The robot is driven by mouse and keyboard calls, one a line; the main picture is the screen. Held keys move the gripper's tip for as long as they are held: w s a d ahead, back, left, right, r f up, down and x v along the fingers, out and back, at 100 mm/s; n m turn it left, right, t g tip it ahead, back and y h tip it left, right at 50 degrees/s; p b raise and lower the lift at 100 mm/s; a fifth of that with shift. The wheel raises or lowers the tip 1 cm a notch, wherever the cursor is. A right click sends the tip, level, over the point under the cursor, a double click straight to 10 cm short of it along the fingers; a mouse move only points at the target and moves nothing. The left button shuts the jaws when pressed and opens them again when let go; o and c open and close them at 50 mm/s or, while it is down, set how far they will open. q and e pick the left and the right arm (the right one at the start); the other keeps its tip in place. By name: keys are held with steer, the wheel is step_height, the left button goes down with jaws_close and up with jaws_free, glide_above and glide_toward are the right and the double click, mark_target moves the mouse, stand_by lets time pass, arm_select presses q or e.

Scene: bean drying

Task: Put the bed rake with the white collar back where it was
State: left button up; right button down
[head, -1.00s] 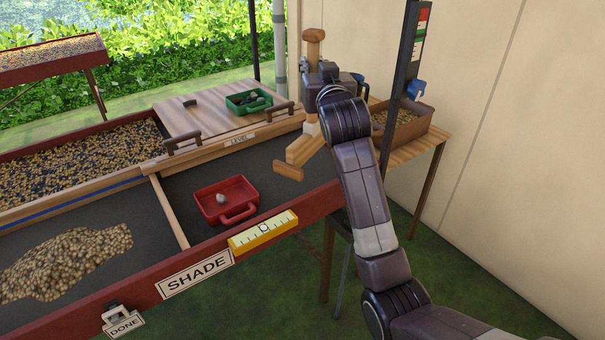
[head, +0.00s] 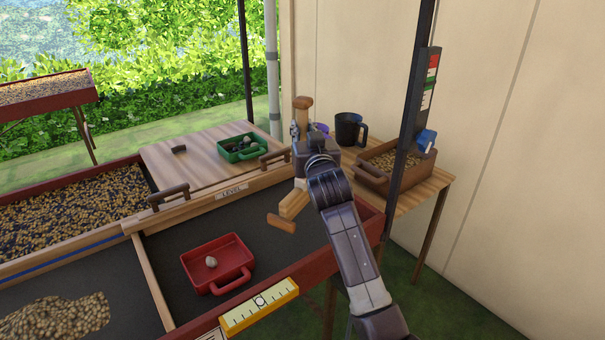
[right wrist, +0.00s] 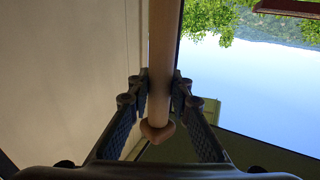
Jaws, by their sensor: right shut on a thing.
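My right gripper (head: 300,135) is shut on the wooden handle of the bed rake (head: 303,104). The handle's knob stands above the gripper. A pale collar (head: 300,184) shows below it, partly hidden by my arm. The wooden rake head (head: 293,203) hangs low over the right end of the dark bed compartment; I cannot tell whether it touches. In the right wrist view, both fingers (right wrist: 160,92) close around the pale round handle (right wrist: 160,60). My left gripper is not in view.
A red tray (head: 193,285) with a pale stone lies in the dark compartment. A yellow level (head: 240,316) lies on the front rim. A green tray (head: 226,155) sits on the wooden cover.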

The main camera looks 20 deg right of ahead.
step_height(320, 180, down, 6)
steer(key=shift+w+f, duration=0.1)
steer(key=shift+w, duration=0.05)
steer(key=shift+f, duration=0.5)
step_height(320, 180, down, 4)
steer(key=shift+f, duration=0.1)
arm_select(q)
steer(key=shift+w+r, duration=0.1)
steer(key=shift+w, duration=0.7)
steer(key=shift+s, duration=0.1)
arm_select(e)
steer(key=shift+f, duration=0.1)
steer(key=c, duration=1.8)
jaws_free()
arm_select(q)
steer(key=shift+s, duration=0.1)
arm_select(e)
steer(key=shift+o, duration=0.2)
